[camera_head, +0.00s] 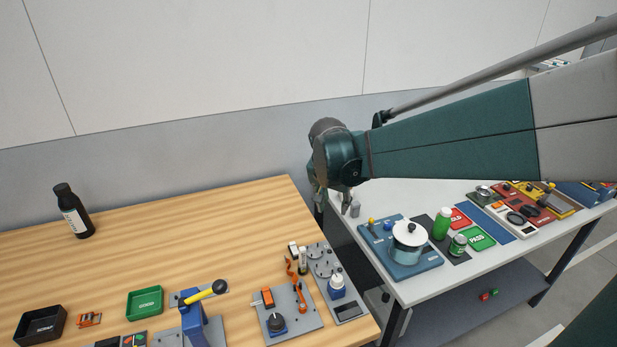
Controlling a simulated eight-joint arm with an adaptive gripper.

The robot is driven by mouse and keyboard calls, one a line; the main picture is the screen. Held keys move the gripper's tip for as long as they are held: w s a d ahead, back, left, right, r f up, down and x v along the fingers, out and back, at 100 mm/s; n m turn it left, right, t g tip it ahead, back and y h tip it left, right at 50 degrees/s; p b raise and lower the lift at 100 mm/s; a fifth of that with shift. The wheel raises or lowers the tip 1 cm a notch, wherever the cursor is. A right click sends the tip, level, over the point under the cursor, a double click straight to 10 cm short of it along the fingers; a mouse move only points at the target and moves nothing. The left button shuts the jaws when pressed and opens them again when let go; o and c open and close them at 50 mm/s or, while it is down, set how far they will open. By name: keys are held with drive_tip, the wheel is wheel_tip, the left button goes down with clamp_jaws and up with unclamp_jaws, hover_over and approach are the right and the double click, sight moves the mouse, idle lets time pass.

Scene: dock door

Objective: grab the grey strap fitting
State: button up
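My gripper (335,204) hangs from the wrist of my arm, over the gap between the wooden table and the white table. It is small and partly hidden by the wrist, so its opening is unclear. I cannot pick out the grey strap fitting for sure. A grey plate (309,318) at the right end of the wooden table carries an orange strap-like piece (301,298), an orange block (267,297) and a black knob (277,323). These parts are below my gripper in the picture and apart from it.
A grey board (345,309) with a blue-and-white bottle (336,287) lies beside the plate. A blue stand with a yellow-tipped lever (205,294), green tray (145,302) and black bottle (73,212) are farther left. The white table holds a pot (408,240). The wooden table's middle is clear.

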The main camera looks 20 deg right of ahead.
drive_tip(key=w+d+f+m+g+h+p, duration=0.1)
drive_tip(key=w+d+f+m+p, duration=0.25)
drive_tip(key=w+d, duration=0.45)
drive_tip(key=m+g+p, duration=0.2)
drive_tip(key=m+p, duration=0.3)
drive_tip(key=p, duration=0.1)
hover_over(355, 203)
drive_tip(key=a, duration=0.3)
wheel_tip(355, 203, down, 6)
drive_tip(key=f, duration=0.1)
drive_tip(key=shift+s+r+h, duration=0.1)
drive_tip(key=shift+r+h, duration=0.15)
drive_tip(key=shift+h, duration=0.05)
drive_tip(key=shift+n+x, duration=0.25)
drive_tip(key=shift+x, duration=1)
drive_tip(key=shift+x, duration=2.6)
drive_tip(key=shift+s+d, duration=0.1)
drive_tip(key=shift+d, duration=0.05)
drive_tip(key=shift+c, duration=0.4)
drive_tip(key=c, duration=0.9)
